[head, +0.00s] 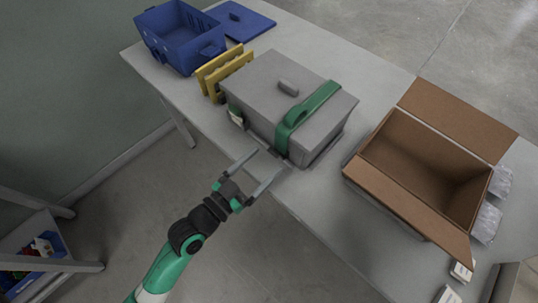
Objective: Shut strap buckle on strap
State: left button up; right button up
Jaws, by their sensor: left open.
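A green strap (313,103) runs over the lid and down the near side of a grey lidded box (262,91) on the table. The buckle on the strap is too small and dark to make out clearly; the lower end of the strap is near the box's front bottom edge. My left gripper (267,171) is open and empty, its two fingers spread just in front of the box's near side, close to the strap's lower end. Whether a finger touches the strap or box, I cannot tell. My right gripper does not show.
A blue crate (177,41) and a blue lid (239,20) lie at the back left. Yellow frames (223,70) stand beside the grey box. An open cardboard box (424,158) sits to the right on the table (376,84). Clear floor lies in front.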

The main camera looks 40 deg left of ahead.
aim_at(272, 154)
pick_arm(q)
jog(key=shift+w+d, duration=0.1)
jog(key=shift+w, duration=1.25)
grip_shut()
jog(key=r+g+p, duration=0.1)
jog(key=p, duration=0.3)
jog(key=shift+w, duration=0.15)
jog(key=shift+p, duration=0.5)
jog(key=shift+f, duration=0.35)
grip_release()
